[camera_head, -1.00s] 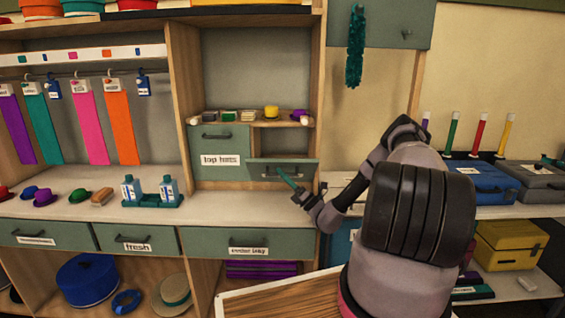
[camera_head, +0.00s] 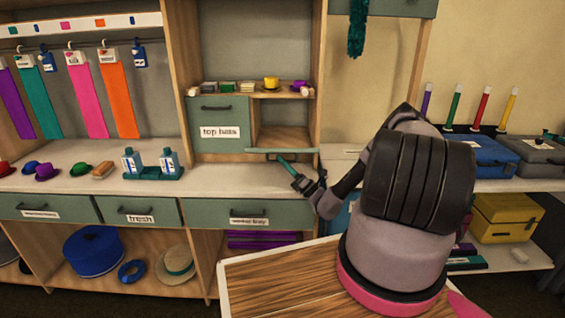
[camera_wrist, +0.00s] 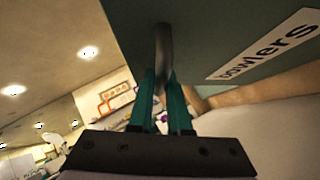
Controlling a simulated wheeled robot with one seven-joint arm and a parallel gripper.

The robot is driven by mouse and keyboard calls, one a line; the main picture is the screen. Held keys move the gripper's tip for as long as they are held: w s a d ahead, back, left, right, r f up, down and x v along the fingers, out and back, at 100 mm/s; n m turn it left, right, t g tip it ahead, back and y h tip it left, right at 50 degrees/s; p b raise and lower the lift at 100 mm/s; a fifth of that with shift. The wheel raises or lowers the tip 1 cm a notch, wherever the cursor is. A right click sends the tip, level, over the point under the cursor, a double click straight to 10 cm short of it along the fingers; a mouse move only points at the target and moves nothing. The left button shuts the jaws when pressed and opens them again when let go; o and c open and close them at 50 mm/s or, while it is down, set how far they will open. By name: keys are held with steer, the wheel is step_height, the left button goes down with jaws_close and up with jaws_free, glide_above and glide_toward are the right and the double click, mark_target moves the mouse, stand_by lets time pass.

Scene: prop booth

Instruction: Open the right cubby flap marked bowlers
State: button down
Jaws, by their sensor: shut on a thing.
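The right cubby flap marked "bowlers" (camera_head: 284,151) is swung down, seen nearly edge-on as a thin green panel in the head view. The cubby opening behind it (camera_head: 283,138) shows bare wood inside. In the wrist view the flap's green face (camera_wrist: 220,35) with its "bowlers" label (camera_wrist: 265,46) fills the upper right. My gripper (camera_head: 284,160) is at the flap's front; in the wrist view its teal fingers (camera_wrist: 163,90) are shut on the flap's dark handle (camera_wrist: 163,45). The closed flap marked "top hats" (camera_head: 220,125) is to the left.
A counter (camera_head: 230,182) runs below the cubbies. A teal tray with two bottles (camera_head: 155,175) and small hats stand on its left part. A shelf above the cubbies holds small items, including a yellow hat (camera_head: 271,83). Blue (camera_head: 478,163) and grey cases are at the right.

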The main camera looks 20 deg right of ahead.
steer(key=c, duration=1.2)
jaws_free()
steer(key=shift+o, duration=0.2)
steer(key=shift+d, duration=0.1)
steer(key=v, duration=1.1)
steer(key=s+d+f, duration=0.2)
steer(key=d+f, duration=0.6)
steer(key=shift+s+d+f, duration=0.25)
steer(key=shift+d+f, duration=0.05)
steer(key=shift+f, duration=0.05)
steer(key=shift+d, duration=0.1)
